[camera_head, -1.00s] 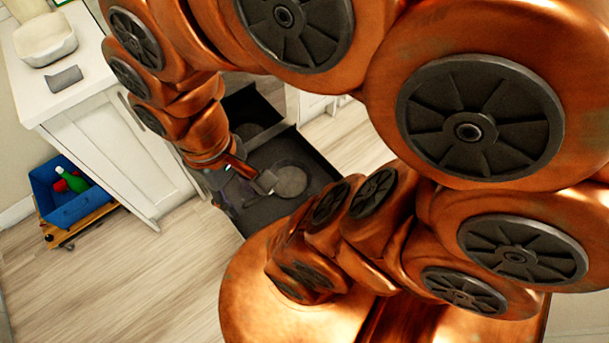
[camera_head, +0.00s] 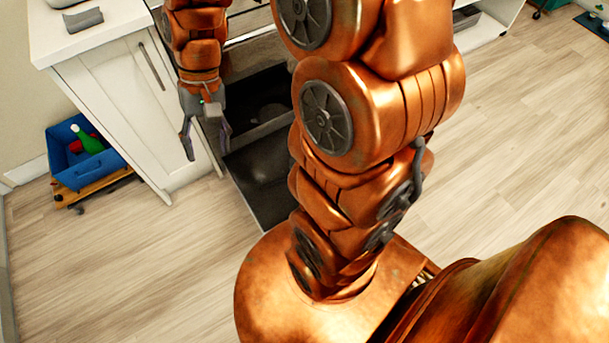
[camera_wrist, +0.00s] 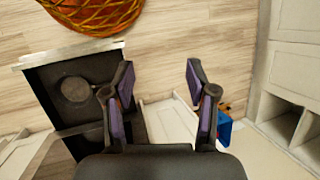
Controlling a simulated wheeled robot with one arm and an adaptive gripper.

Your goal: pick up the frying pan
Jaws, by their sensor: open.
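In the wrist view, a dark round shape that looks like the frying pan (camera_wrist: 75,89) lies on the dark open oven door (camera_wrist: 105,66), left of my gripper (camera_wrist: 160,82). My gripper (camera_head: 206,142) hangs left of the door, in front of the white cabinet, fingers spread and pointing down. Nothing is between the fingers, and the gripper is apart from the pan.
A white cabinet (camera_head: 120,105) with a pale counter (camera_head: 110,25) stands left of the oven. A blue bin (camera_head: 85,178) with green and red items sits on a low wooden dolly (camera_head: 92,190).

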